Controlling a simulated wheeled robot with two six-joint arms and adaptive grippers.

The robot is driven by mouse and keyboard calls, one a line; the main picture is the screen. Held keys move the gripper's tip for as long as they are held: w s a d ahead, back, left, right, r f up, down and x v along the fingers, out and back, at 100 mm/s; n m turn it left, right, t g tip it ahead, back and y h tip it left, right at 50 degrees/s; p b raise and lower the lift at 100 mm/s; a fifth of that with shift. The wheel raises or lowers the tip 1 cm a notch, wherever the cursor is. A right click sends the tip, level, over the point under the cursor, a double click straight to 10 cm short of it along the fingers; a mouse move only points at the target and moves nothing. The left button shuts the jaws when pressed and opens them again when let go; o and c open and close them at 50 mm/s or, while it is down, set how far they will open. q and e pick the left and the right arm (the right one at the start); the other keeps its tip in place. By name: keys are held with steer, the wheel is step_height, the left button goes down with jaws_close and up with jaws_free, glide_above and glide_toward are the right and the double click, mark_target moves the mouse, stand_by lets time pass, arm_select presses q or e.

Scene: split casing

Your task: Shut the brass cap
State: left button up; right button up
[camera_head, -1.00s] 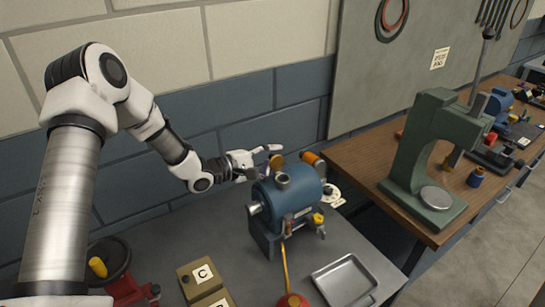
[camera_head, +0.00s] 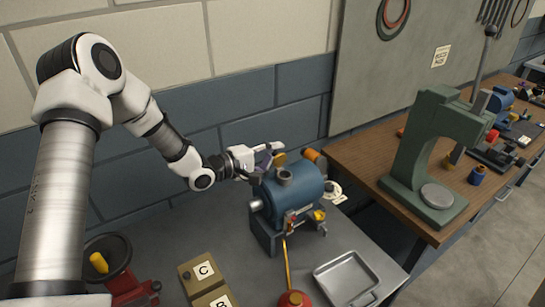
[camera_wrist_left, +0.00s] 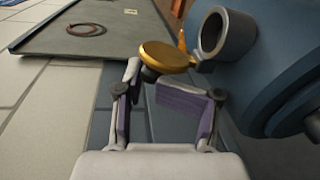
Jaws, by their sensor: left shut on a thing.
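The brass cap (camera_head: 279,160) is a round gold disc standing tilted beside the open pipe neck (camera_head: 285,174) on top of the blue casing (camera_head: 294,197). In the left wrist view the cap (camera_wrist_left: 165,57) lies just past the fingertips, joined by a hinge arm towards the open grey neck (camera_wrist_left: 213,35). The neck's mouth is uncovered. My left gripper (camera_head: 268,161) is above the casing's back left, shut on the cap at its near edge. In the left wrist view the purple-padded fingers (camera_wrist_left: 150,82) meet near the cap's dark underside; the exact contact is partly hidden. My right gripper is out of view.
A green press (camera_head: 428,150) stands on the wooden bench at right. The wall is close behind.

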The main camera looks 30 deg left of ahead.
arm_select(q)
steer(key=shift+w+r+m+t, duration=0.15)
steer(key=shift+r+m+t, duration=0.15)
steer(key=shift+r+m, duration=0.15)
jaws_close()
steer(key=shift+s+d+m+b, duration=0.2)
steer(key=shift+d+m+b, duration=0.15)
steer(key=shift+m+b, duration=0.4)
steer(key=m+b, duration=0.1)
steer(key=s+d+m+b, duration=0.1)
steer(key=m+b, duration=0.1)
steer(key=shift+d+f+y, duration=0.1)
steer(key=shift+d+y, duration=0.05)
steer(key=shift+y, duration=0.25)
steer(key=d+m+b, duration=0.1)
steer(key=m+b, duration=0.2)
steer(key=b, duration=0.1)
steer(key=s+d+f+m+t+b, duration=0.1)
steer(key=m+b, duration=0.3)
steer(key=d+m+t+b, duration=0.1)
steer(key=m+b, duration=0.2)
steer(key=b, duration=0.2)
steer(key=shift+s+f+m+y, duration=0.25)
steer(key=shift+s+m+y, duration=0.05)
steer(key=shift+y, duration=0.1)
steer(key=shift+f+m+t+b, duration=0.1)
steer(key=shift+m+t+b, duration=0.2)
steer(key=shift+m+b, duration=0.6)
